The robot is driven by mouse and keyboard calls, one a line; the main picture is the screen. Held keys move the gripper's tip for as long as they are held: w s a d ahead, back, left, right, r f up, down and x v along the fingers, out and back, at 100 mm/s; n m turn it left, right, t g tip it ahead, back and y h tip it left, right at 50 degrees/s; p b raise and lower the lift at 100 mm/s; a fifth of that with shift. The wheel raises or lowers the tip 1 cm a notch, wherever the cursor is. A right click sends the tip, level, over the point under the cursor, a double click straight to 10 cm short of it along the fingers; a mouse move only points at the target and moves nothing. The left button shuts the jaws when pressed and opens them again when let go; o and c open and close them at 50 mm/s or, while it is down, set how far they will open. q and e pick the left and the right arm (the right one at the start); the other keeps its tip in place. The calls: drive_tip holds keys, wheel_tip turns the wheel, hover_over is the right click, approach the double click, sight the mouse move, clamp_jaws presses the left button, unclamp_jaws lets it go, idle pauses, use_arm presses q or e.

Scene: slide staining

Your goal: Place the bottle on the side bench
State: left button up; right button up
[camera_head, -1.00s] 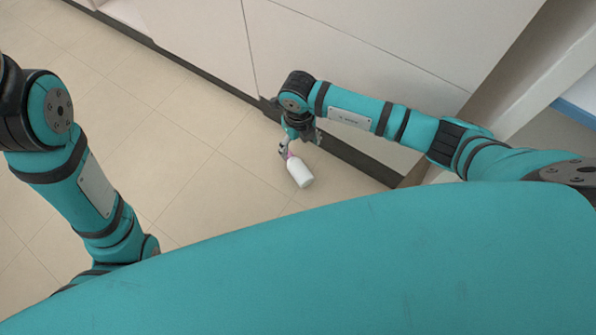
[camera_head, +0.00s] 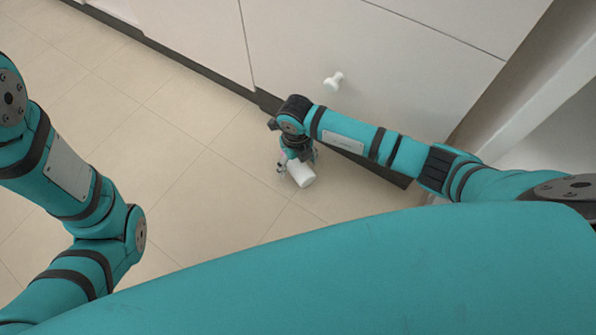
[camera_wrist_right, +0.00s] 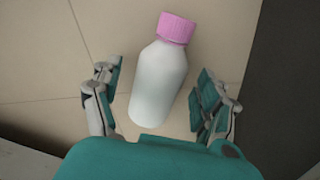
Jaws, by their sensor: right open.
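A white bottle (camera_head: 301,174) lies on the tiled floor, with its pink cap (camera_wrist_right: 176,28) pointing away from the palm in the right wrist view. My right gripper (camera_head: 296,165) is low at the floor, over the bottle. In the right wrist view, the open fingers of the right gripper (camera_wrist_right: 162,95) stand on either side of the white bottle body (camera_wrist_right: 158,84), with a gap visible on the right side. In the head view the gripper partly hides the bottle. My left arm shows at the left, but its gripper is out of view. The side bench cannot be made out.
White cabinet fronts (camera_head: 330,40) with a dark kick plate (camera_head: 230,82) stand close behind the right gripper. A white knob (camera_head: 334,81) sticks out from one front. Open tiled floor (camera_head: 190,170) lies to the left.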

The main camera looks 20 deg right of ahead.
drive_tip(key=shift+f, duration=0.6)
drive_tip(key=shift+r, duration=0.1)
drive_tip(key=shift+c, duration=0.4)
drive_tip(key=c, duration=1.3)
drive_tip(key=shift+r, duration=0.2)
